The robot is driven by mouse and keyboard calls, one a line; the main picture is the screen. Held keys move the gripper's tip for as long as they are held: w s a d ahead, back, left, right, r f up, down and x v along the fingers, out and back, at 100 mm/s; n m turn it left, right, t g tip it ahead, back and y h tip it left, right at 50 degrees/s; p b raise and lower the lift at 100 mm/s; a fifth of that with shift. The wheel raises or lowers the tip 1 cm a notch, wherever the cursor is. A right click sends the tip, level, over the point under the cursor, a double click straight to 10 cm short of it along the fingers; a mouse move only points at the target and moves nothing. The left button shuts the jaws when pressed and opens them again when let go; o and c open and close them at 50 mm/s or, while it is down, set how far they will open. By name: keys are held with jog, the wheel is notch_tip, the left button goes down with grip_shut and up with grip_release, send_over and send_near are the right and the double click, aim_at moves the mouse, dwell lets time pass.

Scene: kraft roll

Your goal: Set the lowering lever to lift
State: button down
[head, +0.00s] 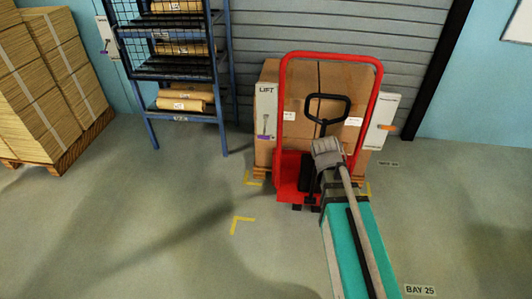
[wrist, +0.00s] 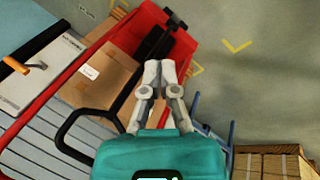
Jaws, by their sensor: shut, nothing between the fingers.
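A red hand truck (head: 293,178) with a tall red frame and a black loop handle (head: 346,104) stands in front of a large carton. A white panel marked LIFT (head: 265,98) is at the left of the frame, with a small grey lever (head: 264,124) on it and purple at its lower end. I cannot tell whether this is the lowering lever. My gripper (wrist: 161,66) is shut and empty. In the wrist view it is over the truck's lower part, with the black handle (wrist: 64,128) left of it. In the head view its fingertips are not clear.
Another white panel (head: 382,112) with an orange handle (head: 388,127) is at the right; the orange handle also shows in the wrist view (wrist: 35,67). A blue rack (head: 216,70) with paper rolls stands left. Stacked cartons (head: 45,85) are far left. Floor in front is clear.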

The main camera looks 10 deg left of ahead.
aim_at(265, 127)
jog(key=w+a+f+n+t+h+b, duration=0.1)
jog(key=w+a+f+n+t+b, duration=0.25)
jog(key=w+f+n+b, duration=0.3)
jog(key=w+a+f+n+t+h+b, duration=0.1)
jog(key=w+a+f+n+t+b, duration=0.2)
jog(key=w+a+n+b, duration=0.4)
jog(key=w+a+f+n+t+y+b, duration=0.2)
jog(key=w+a+f+n+t+b, duration=0.1)
jog(key=a+n+b, duration=0.4)
jog(key=w+a+f+n+t+y+b, duration=0.2)
jog(key=w+a+f+n+t+b, duration=0.1)
jog(key=a+n+b, duration=0.5)
jog(key=shift+w+a+f+y+b, duration=0.3)
jog(key=shift+w+a+f+b, duration=0.25)
jog(key=shift+w, duration=0.5)
jog(key=shift+w, duration=0.15)
jog(key=w+r+p, duration=0.2)
jog(key=w, duration=0.6)
jog(key=shift+w+d+r+p, duration=0.15)
jog(key=shift+w+r+p, duration=0.15)
jog(key=shift+w, duration=0.1)
